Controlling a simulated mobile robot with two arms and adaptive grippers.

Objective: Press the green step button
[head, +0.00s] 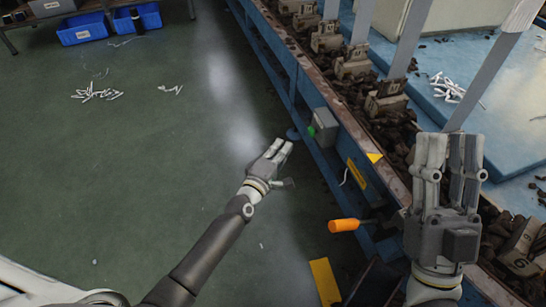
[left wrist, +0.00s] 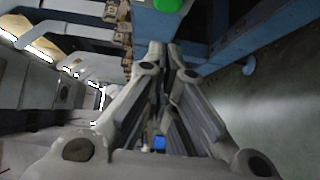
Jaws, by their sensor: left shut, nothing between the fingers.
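The green step button (head: 311,131) sits on the left face of a small grey box (head: 325,127) fixed to the side of the blue conveyor frame. My left gripper (head: 284,148) is shut and empty, a little left of and below the button in the head view, apart from it. In the left wrist view the button (left wrist: 168,4) shows at the top edge, partly cut off, beyond the closed fingertips (left wrist: 165,50). My right gripper (head: 450,138) is over the conveyor at the right, its fingers pointing up in the picture; how far they are apart is unclear.
The conveyor (head: 376,150) carries dark socks and numbered blocks. An orange-handled tool (head: 343,225) juts out from its side below the grey box. Blue bins (head: 82,29) stand at the top left. White pieces (head: 97,93) lie on the open green floor.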

